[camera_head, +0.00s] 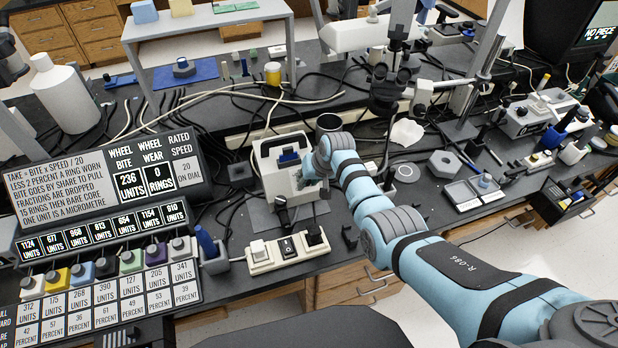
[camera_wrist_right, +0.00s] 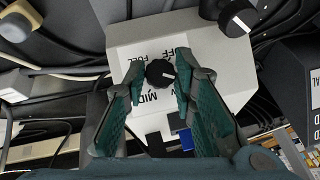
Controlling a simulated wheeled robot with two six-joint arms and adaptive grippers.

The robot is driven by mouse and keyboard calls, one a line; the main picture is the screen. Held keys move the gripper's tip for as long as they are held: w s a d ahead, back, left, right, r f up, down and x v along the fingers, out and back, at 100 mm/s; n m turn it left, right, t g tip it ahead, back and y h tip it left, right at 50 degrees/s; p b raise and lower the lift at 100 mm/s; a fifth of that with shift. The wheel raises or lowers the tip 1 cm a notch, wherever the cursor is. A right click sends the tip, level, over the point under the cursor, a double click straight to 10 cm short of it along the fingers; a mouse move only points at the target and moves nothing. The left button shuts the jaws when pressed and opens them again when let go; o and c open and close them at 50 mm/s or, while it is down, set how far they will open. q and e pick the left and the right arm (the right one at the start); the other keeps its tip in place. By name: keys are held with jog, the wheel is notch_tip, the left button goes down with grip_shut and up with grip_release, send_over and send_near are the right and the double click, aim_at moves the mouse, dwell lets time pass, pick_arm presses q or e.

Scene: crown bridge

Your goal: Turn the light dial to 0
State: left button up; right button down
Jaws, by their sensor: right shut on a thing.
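The light dial shows in the right wrist view as a black knob (camera_wrist_right: 160,73) with a white pointer line, on a white box (camera_wrist_right: 205,52). Printed letters around the knob read partly as OFF, FULL and MID; some are covered by my fingers. The pointer line points roughly to the right in that view. My right gripper (camera_wrist_right: 160,76) is shut on the knob, one finger on each side. In the head view the white box (camera_head: 268,160) stands at mid-bench, and my right gripper (camera_head: 309,173) reaches it from the right, hiding the knob. My left gripper is not in view.
A switch strip (camera_head: 287,251) lies in front of the box. A sign board (camera_head: 100,165) and a panel of colored knobs (camera_head: 105,290) stand at left. A microscope (camera_head: 390,85) stands behind to the right. Loose cables cross the bench around the box.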

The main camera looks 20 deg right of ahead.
jog(key=shift+w, duration=0.1)
jog(key=shift+r, duration=0.1)
dwell(0.3)
jog(key=c, duration=1.3)
grip_release()
jog(key=shift+c, duration=0.2)
jog(key=v, duration=1.2)
jog(key=shift+a, duration=0.1)
